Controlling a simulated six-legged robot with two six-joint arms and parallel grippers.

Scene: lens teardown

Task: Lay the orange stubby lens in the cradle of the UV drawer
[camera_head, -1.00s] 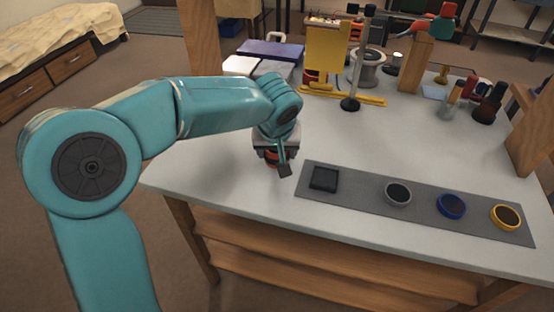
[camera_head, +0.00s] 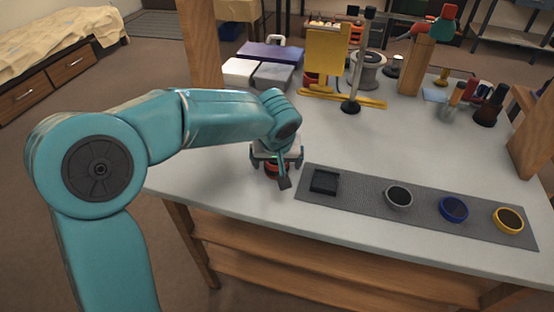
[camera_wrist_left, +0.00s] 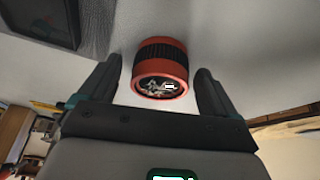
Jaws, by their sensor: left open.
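The orange stubby lens (camera_wrist_left: 160,72) has a black ribbed band and a glass face turned to the left wrist camera. In the head view the lens (camera_head: 271,172) stands on the bench, partly hidden by my left gripper (camera_head: 272,174). In the wrist view the left gripper (camera_wrist_left: 158,84) is open, with one finger on each side of the lens and a gap on both sides. I cannot pick out the UV drawer or its cradle for sure. My right gripper is out of view.
A grey mat (camera_head: 360,196) right of the gripper holds a black square tray (camera_head: 324,182), a grey ring (camera_head: 399,197), a blue ring (camera_head: 453,208) and a yellow ring (camera_head: 508,219). Boxes (camera_head: 272,74) and a yellow stand (camera_head: 326,55) are behind. The bench middle is clear.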

